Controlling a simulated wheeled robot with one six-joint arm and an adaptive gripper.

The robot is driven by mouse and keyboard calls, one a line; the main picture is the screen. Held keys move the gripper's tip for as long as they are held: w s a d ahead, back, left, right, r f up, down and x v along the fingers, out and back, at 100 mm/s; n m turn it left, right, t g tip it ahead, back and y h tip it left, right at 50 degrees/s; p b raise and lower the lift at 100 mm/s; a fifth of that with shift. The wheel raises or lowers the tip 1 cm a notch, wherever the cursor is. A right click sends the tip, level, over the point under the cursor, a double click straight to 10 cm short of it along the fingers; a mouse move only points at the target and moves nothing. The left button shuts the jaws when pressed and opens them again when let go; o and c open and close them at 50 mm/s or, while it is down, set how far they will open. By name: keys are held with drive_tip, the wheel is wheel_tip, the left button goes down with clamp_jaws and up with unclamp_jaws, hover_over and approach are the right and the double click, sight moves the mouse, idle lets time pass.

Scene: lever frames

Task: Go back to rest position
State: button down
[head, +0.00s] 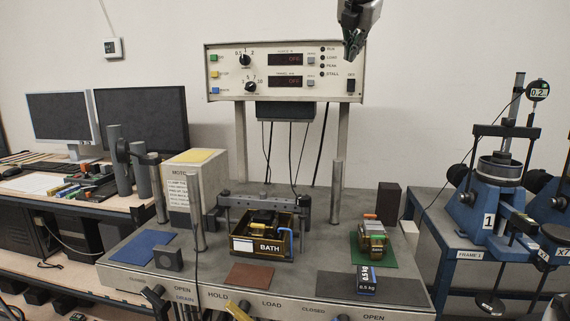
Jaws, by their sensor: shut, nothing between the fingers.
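My gripper (352,42) hangs at the top of the head view, right of the middle, pointing down. Its fingers are together with nothing between them. It is in front of the upper right part of the control panel (226,75) in the picture and clear of the bench below. The rest of my arm is out of the picture above.
The grey bench (215,276) carries a box marked BATH (270,246), a motor box (185,195), upright posts (337,190), a coiled part on a green mat (373,240) and a dark 0.5 kg block (366,279). Blue lever frames (480,215) stand right; monitors (143,118) stand left.

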drive_tip(key=s+d+f+m+g+y, duration=0.1)
drive_tip(key=s+d+f+m+g, duration=0.15)
drive_tip(key=s+f+m, duration=0.45)
drive_tip(key=s+d+f+m+g, duration=0.2)
drive_tip(key=s+d+f+m, duration=0.15)
drive_tip(key=f+m, duration=0.65)
drive_tip(key=s+d+f+m, duration=0.5)
drive_tip(key=s+d+f, duration=0.1)
drive_tip(key=s, duration=0.4)
drive_tip(key=s+d+f+m, duration=0.5)
drive_tip(key=s+f, duration=0.4)
drive_tip(key=s, duration=0.2)
drive_tip(key=shift+s+d+m+g+y, duration=0.2)
drive_tip(key=shift+d+m+g+y, duration=0.15)
drive_tip(key=shift+d, duration=0.2)
drive_tip(key=shift+f, duration=0.1)
